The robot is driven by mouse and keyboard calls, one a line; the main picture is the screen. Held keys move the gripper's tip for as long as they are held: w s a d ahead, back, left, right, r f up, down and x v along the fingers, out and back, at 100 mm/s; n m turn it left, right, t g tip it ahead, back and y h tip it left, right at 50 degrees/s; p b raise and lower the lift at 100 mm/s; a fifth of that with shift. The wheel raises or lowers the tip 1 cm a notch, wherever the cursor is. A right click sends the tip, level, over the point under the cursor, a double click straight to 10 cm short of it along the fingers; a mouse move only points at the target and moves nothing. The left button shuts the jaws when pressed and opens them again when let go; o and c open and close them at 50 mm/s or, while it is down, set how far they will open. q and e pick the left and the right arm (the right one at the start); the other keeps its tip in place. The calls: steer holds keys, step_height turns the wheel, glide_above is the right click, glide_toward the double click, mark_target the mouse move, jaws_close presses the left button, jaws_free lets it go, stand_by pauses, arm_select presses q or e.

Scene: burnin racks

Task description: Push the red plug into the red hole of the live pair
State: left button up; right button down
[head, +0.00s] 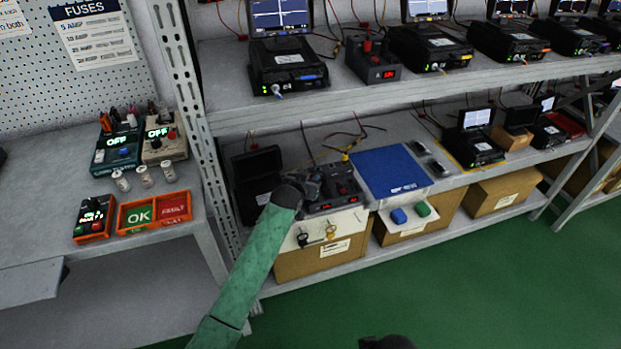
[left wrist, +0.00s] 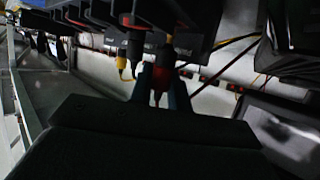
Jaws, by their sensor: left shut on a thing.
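My left gripper (head: 312,182) is at the dark supply unit (head: 346,196) with red lit displays on the lower shelf, and its wrist hides part of the unit. In the left wrist view, the fingers (left wrist: 161,85) are shut on the red plug (left wrist: 161,66). The plug's far end is close to the dark underside of the unit; I cannot tell whether it is in a hole. A dark plug (left wrist: 133,47) stands just left of it. The red hole is hidden. Only a dark piece at the head view's bottom edge may be my right arm; its gripper is not seen.
Loose cables hang behind. The upper shelf (head: 400,92) overhangs the area.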

arm_select(q)
steer(key=shift+f, duration=0.6)
stand_by(0.7)
steer(key=shift+r+p, duration=0.2)
steer(key=shift+p, duration=0.15)
steer(key=shift+r+p, duration=0.8)
steer(key=shift+r, duration=0.2)
steer(key=shift+f+p, duration=0.45)
steer(key=shift+p, duration=0.5)
stand_by(1.9)
steer(key=shift+f, duration=0.7)
stand_by(1.3)
steer(key=shift+r, duration=0.2)
